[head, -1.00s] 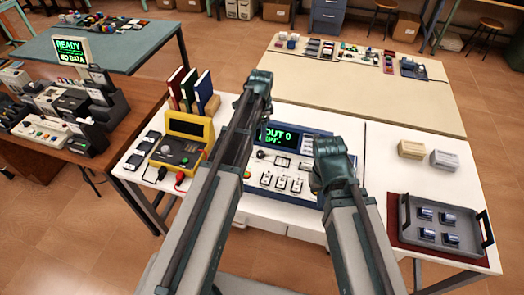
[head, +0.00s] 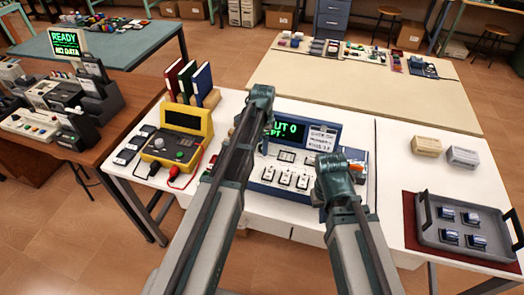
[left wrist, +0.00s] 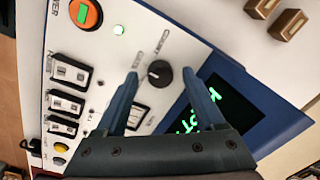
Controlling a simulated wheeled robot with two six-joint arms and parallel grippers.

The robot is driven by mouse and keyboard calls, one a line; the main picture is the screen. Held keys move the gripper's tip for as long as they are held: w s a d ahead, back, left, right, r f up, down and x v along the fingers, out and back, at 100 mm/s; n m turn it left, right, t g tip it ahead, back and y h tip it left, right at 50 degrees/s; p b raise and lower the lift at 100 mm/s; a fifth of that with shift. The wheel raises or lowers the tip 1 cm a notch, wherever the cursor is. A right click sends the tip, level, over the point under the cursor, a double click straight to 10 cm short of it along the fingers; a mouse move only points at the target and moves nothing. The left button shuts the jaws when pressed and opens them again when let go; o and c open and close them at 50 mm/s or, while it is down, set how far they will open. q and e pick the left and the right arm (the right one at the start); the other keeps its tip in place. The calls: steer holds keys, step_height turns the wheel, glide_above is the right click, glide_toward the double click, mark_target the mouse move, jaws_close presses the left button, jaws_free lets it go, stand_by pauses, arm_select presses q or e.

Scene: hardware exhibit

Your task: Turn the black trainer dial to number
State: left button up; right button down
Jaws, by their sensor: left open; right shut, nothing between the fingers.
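The blue-and-white trainer (head: 268,172) stands on the white table in the head view, with a green-lit display (head: 290,129). Its black dial (left wrist: 160,73) is clear in the left wrist view, close to the display's corner; my left arm hides it in the head view. My left gripper (left wrist: 160,77) is open, its two fingers on either side of the dial with visible gaps; contact depth cannot be told. In the head view my left arm's end (head: 260,95) is over the trainer. My right gripper (head: 325,205) is at the trainer's right side, shut and empty, its fingers mostly hidden.
A yellow meter (head: 184,122) with leads and upright books (head: 203,82) stand left of the trainer. A grey tray (head: 440,232) with small parts and two small boxes (head: 427,146) are at right. The trainer has white switches, an orange-ringed green button (left wrist: 84,14) and a card (head: 321,139).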

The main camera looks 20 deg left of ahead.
arm_select(q)
steer(key=shift+f, duration=0.3)
arm_select(e)
steer(key=shift+f, duration=0.25)
arm_select(q)
jaws_close()
steer(key=shift+n, duration=0.4)
steer(key=n, duration=0.3)
steer(key=shift+n, duration=0.4)
steer(key=shift+d+n, duration=0.1)
steer(key=shift+n, duration=2.2)
